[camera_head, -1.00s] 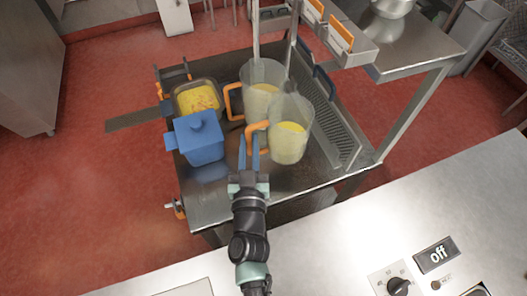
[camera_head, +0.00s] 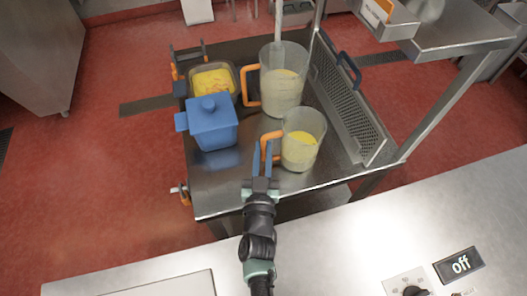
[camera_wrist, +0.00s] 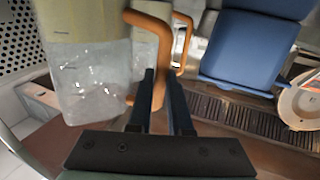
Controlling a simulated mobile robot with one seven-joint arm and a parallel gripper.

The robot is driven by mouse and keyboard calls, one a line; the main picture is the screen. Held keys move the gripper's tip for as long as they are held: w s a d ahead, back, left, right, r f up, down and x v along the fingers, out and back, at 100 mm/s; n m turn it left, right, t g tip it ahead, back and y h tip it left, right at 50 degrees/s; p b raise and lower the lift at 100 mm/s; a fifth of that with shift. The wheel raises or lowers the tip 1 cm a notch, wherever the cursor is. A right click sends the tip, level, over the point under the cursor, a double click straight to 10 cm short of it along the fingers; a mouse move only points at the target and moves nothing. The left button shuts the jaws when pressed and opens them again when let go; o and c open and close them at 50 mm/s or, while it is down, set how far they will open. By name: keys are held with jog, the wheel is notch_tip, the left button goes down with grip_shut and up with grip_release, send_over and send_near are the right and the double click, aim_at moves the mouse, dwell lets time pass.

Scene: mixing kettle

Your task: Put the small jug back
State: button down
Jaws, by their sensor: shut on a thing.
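The small jug (camera_head: 302,142) is clear, with yellow contents and an orange handle. It is at the front right of the trolley (camera_head: 228,196), in front of the large jug (camera_head: 284,90). My gripper (camera_head: 263,160) is shut on the small jug's handle, which also shows between the fingers in the wrist view (camera_wrist: 158,62). The small jug looks upright. I cannot tell whether its base touches the trolley top. The large jug stands behind it, its orange handle towards the left.
A blue lidded container (camera_head: 212,128) stands left of the jugs, with a pan of yellow food (camera_head: 213,80) behind it. A perforated tray (camera_head: 345,100) lines the trolley's right side. The steel counter (camera_head: 340,235) is in front. Bare trolley top shows at the front left.

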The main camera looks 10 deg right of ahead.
jog(key=c, duration=0.8)
grip_release()
jog(key=shift+c, duration=0.2)
jog(key=shift+s+r, duration=0.1)
jog(key=b+v, duration=0.1)
jog(key=v, duration=1.1)
